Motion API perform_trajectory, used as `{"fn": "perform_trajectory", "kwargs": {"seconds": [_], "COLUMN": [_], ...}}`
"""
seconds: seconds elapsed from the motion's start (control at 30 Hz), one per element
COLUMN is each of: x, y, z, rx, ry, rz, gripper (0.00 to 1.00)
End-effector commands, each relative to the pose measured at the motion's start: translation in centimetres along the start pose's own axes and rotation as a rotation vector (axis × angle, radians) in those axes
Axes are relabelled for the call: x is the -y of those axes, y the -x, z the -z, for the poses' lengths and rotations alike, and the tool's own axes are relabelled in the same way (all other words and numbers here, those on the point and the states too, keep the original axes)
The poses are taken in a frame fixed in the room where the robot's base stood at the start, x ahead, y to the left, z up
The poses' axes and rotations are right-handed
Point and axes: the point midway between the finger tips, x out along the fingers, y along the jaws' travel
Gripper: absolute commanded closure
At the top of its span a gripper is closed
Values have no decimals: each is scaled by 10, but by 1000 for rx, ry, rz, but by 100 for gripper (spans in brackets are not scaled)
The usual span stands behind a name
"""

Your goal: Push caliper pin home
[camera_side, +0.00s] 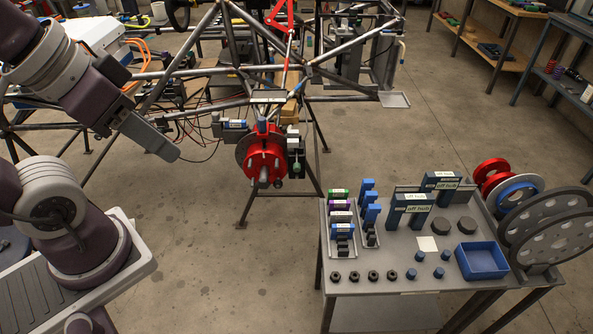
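A red hub (264,160) with a dark disc behind it is mounted on the tube chassis (231,50), in the middle of the side view. A dark caliper-like block (296,158) with pale and green parts stands at the disc's right edge. I cannot single out the caliper pin at this size, nor tell how deep it sits. My gripper (172,153) hangs at the end of my arm, left of the hub and clearly apart from it. Its fingers blend into one grey shape, so I cannot tell whether they are open or shut. Nothing held is visible.
A grey parts table (390,308) stands at the right, with blue and grey blocks, several dark nuts, a blue open tray (483,246) and large discs (548,222). Chassis tubes and loose cables surround the hub. Open floor lies below the hub.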

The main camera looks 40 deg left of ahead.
Motion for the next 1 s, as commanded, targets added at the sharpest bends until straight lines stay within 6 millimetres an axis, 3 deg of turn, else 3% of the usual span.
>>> {"fn": "perform_trajectory", "kwargs": {"seconds": [0.4,0.47,0.57,0.67,0.77,1.0], "x": [0,0,6,20,36,64], "y": [0,0,-7,-31,-73,-202], "z": [0,0,9,30,55,93], "rx": [0,2,60,200,361,698], "ry": [0,-2,-45,-167,-339,-851], "rz": [0,1,15,66,156,465], "gripper": [64,59,59,59,59,59]}}
